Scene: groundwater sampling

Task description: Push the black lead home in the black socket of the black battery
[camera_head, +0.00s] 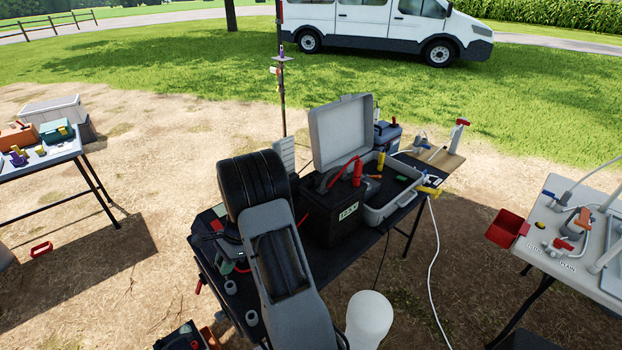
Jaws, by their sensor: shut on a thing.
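The black battery (325,222) with a pale label reading like 12 V stands on the dark table, just right of my arm. A red plug (357,172) and a red lead (336,172) show at its top. I cannot make out the black lead or the black socket; dark parts blend together there and my arm covers the area to the left. My gripper is not in view; only thick arm links show, crossing in front of the table. What the gripper holds cannot be seen.
An open grey case (342,130) with yellow-topped items stands behind the battery. A dark table (345,252) carries small fittings at its left end. A white cable (437,285) hangs at the right. Side tables stand left (62,153) and right (572,203). A thin pole (282,100) rises behind.

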